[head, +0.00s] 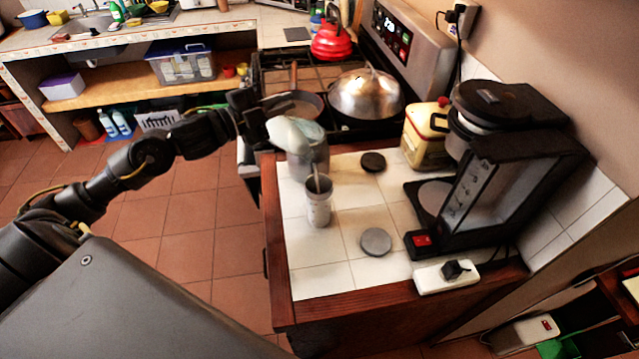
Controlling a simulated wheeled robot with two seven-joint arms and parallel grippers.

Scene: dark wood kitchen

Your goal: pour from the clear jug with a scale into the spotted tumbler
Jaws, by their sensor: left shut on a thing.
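The clear jug (292,133) is at my left gripper (254,122), which is shut on it at the tile counter's back left corner. The jug looks tilted, and its scale is too small to make out. The pale spotted tumbler (318,208) stands upright on the white tiles, just in front of and below the jug. A thin pale streak shows at the tumbler's mouth; I cannot tell whether it is liquid or a utensil. The tumbler's contents are hidden. My right gripper is not in view.
A stove with a pan (296,104), a domed lid (366,94) and a red kettle (332,40) lies behind. A coffee machine (490,170) stands at right. A dark disc (373,162) and a grey disc (376,241) lie on the tiles.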

